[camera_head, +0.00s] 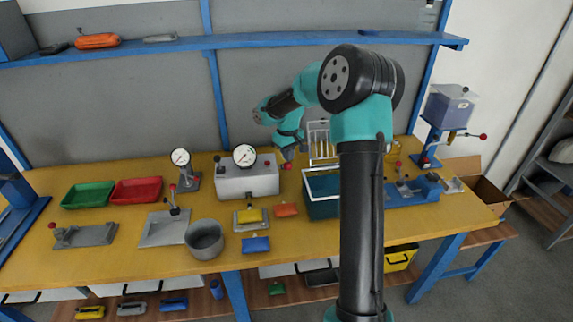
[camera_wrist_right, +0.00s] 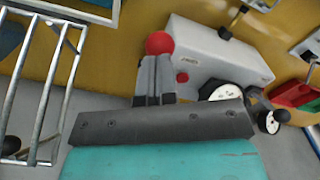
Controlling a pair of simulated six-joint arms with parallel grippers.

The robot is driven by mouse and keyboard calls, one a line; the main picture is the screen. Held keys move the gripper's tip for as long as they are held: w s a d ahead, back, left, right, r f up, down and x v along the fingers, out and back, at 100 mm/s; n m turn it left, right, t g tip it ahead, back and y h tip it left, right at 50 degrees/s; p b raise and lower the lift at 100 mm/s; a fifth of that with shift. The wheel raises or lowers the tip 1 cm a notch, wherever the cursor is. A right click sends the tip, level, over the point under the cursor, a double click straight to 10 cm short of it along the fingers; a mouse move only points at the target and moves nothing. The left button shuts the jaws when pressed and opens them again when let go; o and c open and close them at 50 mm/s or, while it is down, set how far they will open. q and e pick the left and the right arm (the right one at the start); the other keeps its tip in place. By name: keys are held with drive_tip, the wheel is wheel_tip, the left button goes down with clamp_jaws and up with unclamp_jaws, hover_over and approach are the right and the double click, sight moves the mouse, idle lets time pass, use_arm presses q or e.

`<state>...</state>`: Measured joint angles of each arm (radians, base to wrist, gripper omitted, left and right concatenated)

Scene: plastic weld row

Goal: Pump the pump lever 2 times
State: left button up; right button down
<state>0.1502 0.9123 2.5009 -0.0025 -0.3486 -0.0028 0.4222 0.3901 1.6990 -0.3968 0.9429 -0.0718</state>
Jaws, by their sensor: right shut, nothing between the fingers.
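A light grey box (camera_head: 248,181) with a round dial gauge (camera_head: 245,155) stands at the back middle of the table. A red ball knob (camera_head: 287,166) sits at its right end; I take it for the pump lever's end, but its rod is hidden. My right gripper (camera_head: 288,153) is shut and empty just above this knob. In the right wrist view the shut fingers (camera_wrist_right: 155,72) point at the red ball (camera_wrist_right: 160,43), beside the grey box (camera_wrist_right: 215,55); I cannot tell whether they touch it. My left gripper is not in view.
A white wire rack (camera_head: 320,143) and dark green bin (camera_head: 322,206) stand right of the box. A gauge stand (camera_head: 181,158) and a red-knobbed lever (camera_head: 173,198) on a plate are to its left. A grey pot (camera_head: 205,240) and small coloured blocks lie in front.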

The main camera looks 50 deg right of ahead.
sight(288, 166)
drive_tip(key=shift+f, duration=0.1)
drive_tip(key=shift+s+a+f, duration=0.15)
drive_tip(key=shift+f, duration=0.45)
drive_tip(key=shift+s+a+f, duration=0.1)
drive_tip(key=shift+s+f, duration=0.1)
drive_tip(key=shift+f, duration=0.4)
drive_tip(key=shift+s+a+f, duration=0.15)
drive_tip(key=shift+f, duration=0.45)
